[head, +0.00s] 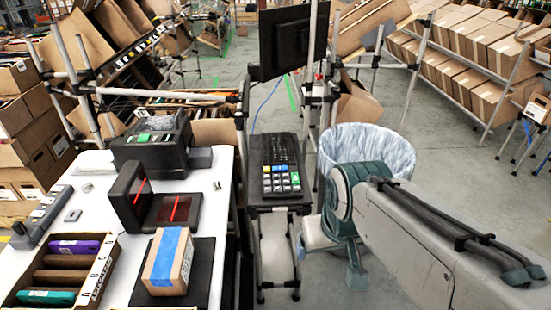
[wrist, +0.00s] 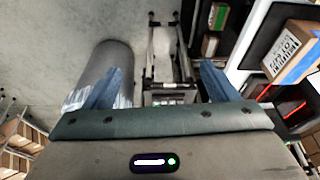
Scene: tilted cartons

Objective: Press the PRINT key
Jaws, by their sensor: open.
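A black keypad (head: 280,165) with dark keys and a block of white, blue, yellow and green keys stands on a narrow stand in the head view. Its key labels are too small to read, so I cannot tell which one is PRINT. In the wrist view part of the keypad (wrist: 170,98) shows between my fingers, partly hidden by the gripper body. My gripper (wrist: 164,72) is open and empty, its two blue fingers spread apart. In the head view my teal wrist is to the right of the keypad stand, apart from it, in front of the bin.
A bin with a pale liner (head: 365,148) stands right of the keypad. A black monitor (head: 290,40) hangs on a pole behind it. The white table (head: 100,180) at left bears a label printer (head: 150,145), a scanner (head: 150,205), and a taped carton (head: 168,262).

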